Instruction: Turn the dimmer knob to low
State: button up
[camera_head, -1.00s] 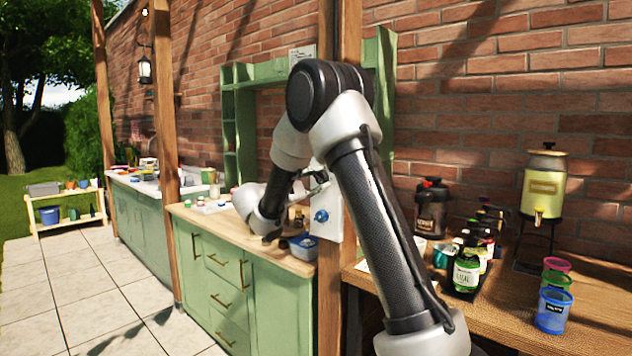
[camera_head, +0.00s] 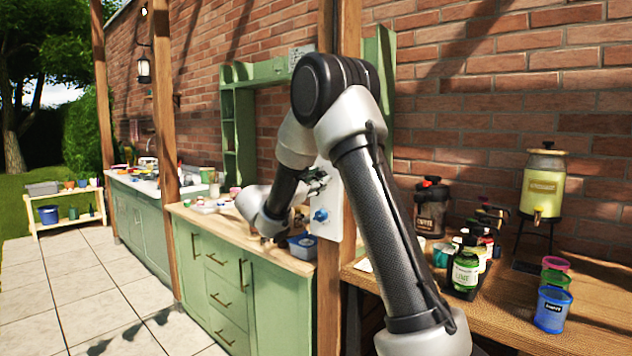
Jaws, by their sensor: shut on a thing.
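A white panel (camera_head: 325,232) is fixed to the wooden post. A blue knob (camera_head: 320,215) sits on its lower half and is clear of my gripper. My gripper (camera_head: 317,181) is at the panel's upper half, above the blue knob. Its fingers are shut and seem to be on the dimmer knob there. That knob is hidden by the fingers and my arm, so its setting cannot be read.
A blue container (camera_head: 302,246) stands on the green cabinet's worktop below the panel. On the right wooden counter (camera_head: 480,312) stand bottles (camera_head: 465,270), a drink dispenser (camera_head: 543,185) and several cups (camera_head: 552,310). The brick wall lies behind.

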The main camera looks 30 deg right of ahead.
jog(key=shift+f, duration=0.15)
jog(key=o, duration=1)
jog(key=shift+a, duration=0.1)
jog(key=v, duration=1.1)
jog(key=shift+s+a, duration=0.15)
jog(key=shift+a, duration=0.2)
